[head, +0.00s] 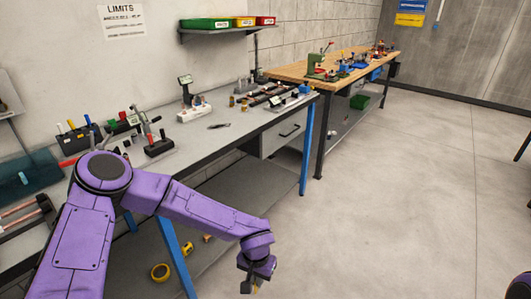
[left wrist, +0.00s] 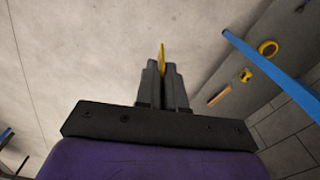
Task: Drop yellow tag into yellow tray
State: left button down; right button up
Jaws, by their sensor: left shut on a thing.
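My left gripper (head: 254,287) hangs low over the floor in front of the bench at the bottom of the head view. In the left wrist view the left gripper (left wrist: 162,72) has its fingers close together on a thin yellow piece, the yellow tag (left wrist: 162,56), which sticks out past the fingertips. The yellow tray (head: 243,21) stands on the wall shelf at the back, between a green tray (head: 205,23) and a red tray (head: 265,20). The left gripper is far in front of the tray and below it. My right gripper is not in view.
A wooden bench (head: 300,70) stands behind.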

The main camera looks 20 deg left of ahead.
aim_at(246, 25)
jog(key=z, duration=0.7)
jog(key=i, duration=2.15)
jog(key=u, duration=1.05)
jog(key=i, duration=0.7)
jog(key=u, duration=0.85)
